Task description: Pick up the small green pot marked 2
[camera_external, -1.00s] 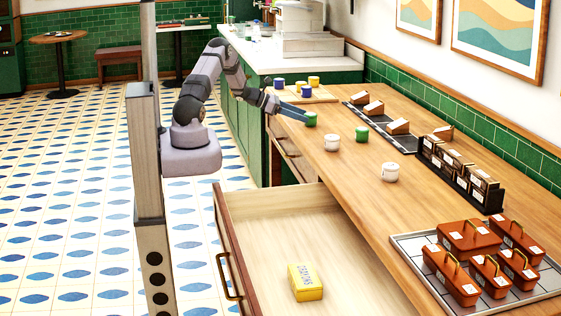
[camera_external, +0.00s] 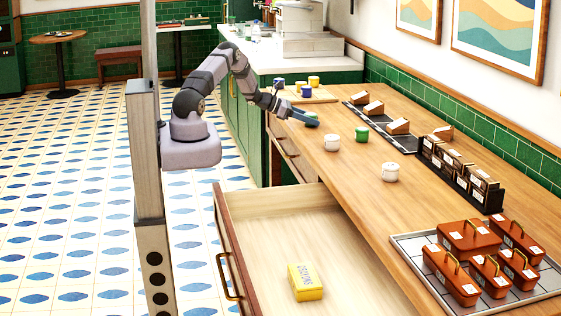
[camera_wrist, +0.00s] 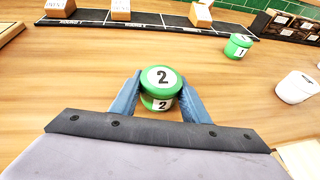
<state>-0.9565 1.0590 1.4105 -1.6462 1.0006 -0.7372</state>
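The small green pot marked 2 (camera_wrist: 161,80) stands upright on the wooden counter in the wrist view, with "2" on its green lid and on its white label. My gripper (camera_wrist: 161,82) is open, with one blue finger on each side of the pot. I cannot tell whether either finger touches it. In the external view my gripper (camera_external: 308,121) is low over the counter and covers most of this pot (camera_external: 312,114). Another green pot, marked 1 (camera_wrist: 238,46), stands apart to the right; it also shows in the external view (camera_external: 362,134).
White pots (camera_external: 332,142) (camera_external: 390,172) stand on the near side. A board (camera_external: 322,97) with blue and yellow pots is behind. A black rack (camera_external: 385,128) runs along the wall side. An open drawer (camera_external: 300,225) holds a yellow box (camera_external: 305,282). A tray (camera_external: 412,243) carries red boxes.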

